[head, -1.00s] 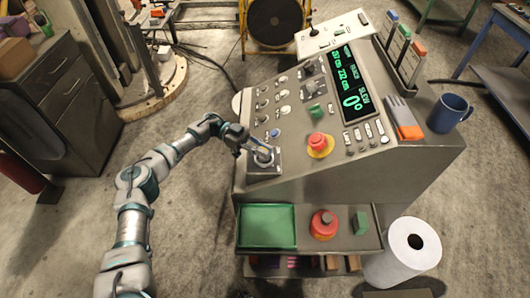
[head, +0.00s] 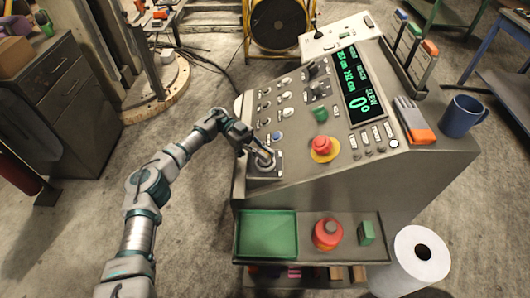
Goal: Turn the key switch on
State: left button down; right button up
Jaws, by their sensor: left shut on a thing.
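The key switch (head: 264,160) sits on a dark square plate at the lower left corner of the sloped grey control console (head: 310,185). My left gripper (head: 262,152) reaches in from the left and is shut on the key at the switch. The fingers cover most of the key, so its exact angle is hard to tell. My right gripper is not in view.
A red mushroom button (head: 322,146) on a yellow base and several knobs are on the panel. A lit green display (head: 355,90) is further right. A blue mug (head: 461,116) stands at right.

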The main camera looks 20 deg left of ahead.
aim_at(264, 151)
pick_arm(q)
jog(key=c, duration=1.2)
grip_release()
jog(key=shift+w+a+r, duration=0.1)
jog(key=shift+w+r, duration=0.05)
jog(key=shift+r, duration=0.05)
jog(key=shift+f, duration=0.1)
notch_tip(264, 151, up, 10)
jog(key=shift+a+f, duration=0.1)
